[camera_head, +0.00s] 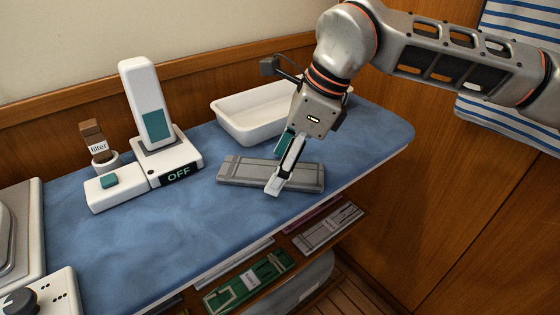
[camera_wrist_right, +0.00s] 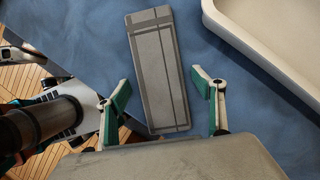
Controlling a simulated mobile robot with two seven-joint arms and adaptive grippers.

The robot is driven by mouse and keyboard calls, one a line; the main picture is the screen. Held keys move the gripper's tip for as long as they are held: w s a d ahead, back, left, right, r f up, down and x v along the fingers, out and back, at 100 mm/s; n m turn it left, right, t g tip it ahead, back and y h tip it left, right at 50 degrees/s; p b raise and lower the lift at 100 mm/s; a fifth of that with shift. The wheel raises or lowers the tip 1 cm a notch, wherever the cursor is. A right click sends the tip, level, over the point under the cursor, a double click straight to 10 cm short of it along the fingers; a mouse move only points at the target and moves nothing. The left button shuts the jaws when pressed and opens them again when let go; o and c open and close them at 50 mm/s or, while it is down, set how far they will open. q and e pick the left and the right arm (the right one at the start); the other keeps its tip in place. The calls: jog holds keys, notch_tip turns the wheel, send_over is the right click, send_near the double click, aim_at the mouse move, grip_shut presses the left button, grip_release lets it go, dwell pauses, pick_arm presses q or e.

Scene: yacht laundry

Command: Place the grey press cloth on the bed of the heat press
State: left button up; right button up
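The grey press cloth (camera_head: 236,172) lies as a flat, long folded strip on the blue tabletop; it also shows in the right wrist view (camera_wrist_right: 157,65). My right gripper (camera_head: 278,168) is over the cloth's right part, pointing down. In the right wrist view, its two teal-padded fingers (camera_wrist_right: 160,88) are open, one on either side of the strip, with nothing held. I cannot tell whether they touch it. The heat press (camera_head: 170,158) stands to the left, its white upper part upright and its display reading OFF. My left gripper is not in view.
A white tray (camera_head: 228,122) stands behind the cloth. A white appliance (camera_head: 40,290) is at the left edge. A shelf below holds a green packet (camera_head: 248,283). The front tabletop is clear.

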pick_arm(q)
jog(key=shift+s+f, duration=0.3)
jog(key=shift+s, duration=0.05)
